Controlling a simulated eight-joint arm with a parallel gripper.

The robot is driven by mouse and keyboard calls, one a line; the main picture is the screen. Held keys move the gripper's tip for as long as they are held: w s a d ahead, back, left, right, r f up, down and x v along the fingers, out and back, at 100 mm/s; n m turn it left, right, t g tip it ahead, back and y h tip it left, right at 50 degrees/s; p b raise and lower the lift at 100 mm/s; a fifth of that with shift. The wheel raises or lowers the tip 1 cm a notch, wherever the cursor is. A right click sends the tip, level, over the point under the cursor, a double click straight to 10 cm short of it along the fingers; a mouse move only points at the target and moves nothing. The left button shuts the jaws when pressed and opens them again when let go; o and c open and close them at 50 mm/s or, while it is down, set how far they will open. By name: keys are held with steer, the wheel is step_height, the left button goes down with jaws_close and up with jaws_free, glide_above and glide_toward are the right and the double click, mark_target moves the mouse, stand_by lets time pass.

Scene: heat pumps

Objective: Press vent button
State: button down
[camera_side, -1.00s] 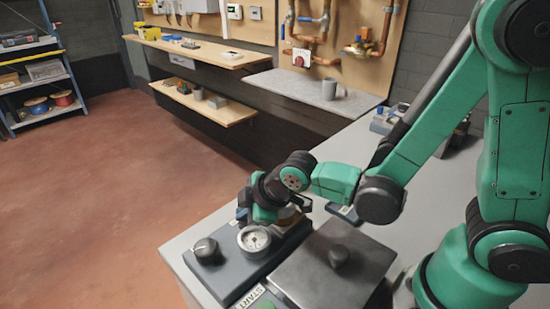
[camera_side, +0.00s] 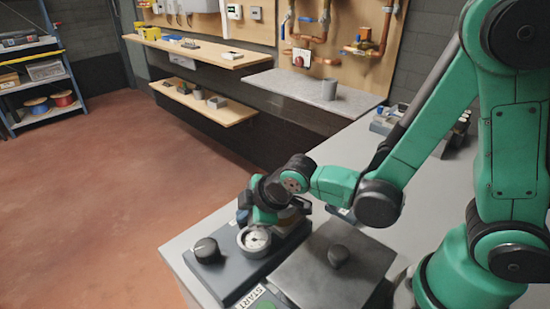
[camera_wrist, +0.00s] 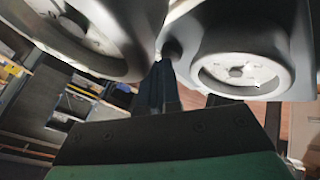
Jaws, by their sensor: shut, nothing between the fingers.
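My gripper (camera_side: 267,215) points down over the far part of the panel, just behind the gauge. I cannot make out a vent button; my gripper and wrist hide that part of the panel. I cannot tell whether the fingertips touch anything.
A grey metal lid (camera_side: 325,280) with a black knob lies right of the panel. Small items (camera_side: 385,122) stand at the bench's back. A shelf with a grey mug (camera_side: 329,90) and wall pipework are beyond. Open floor lies left.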

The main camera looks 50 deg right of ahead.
steer(key=shift+r, duration=0.7)
steer(key=shift+r, duration=2.5)
steer(key=shift+d, duration=0.1)
steer(key=s+d+r+m+h, duration=0.1)
steer(key=s+d+r+m, duration=0.2)
steer(key=s+d+m, duration=0.3)
steer(key=d+m, duration=0.2)
steer(key=m, duration=0.3)
steer(key=shift+s+r, duration=0.2)
steer(key=shift+r, duration=0.05)
steer(key=c, duration=1.5)
jaws_free()
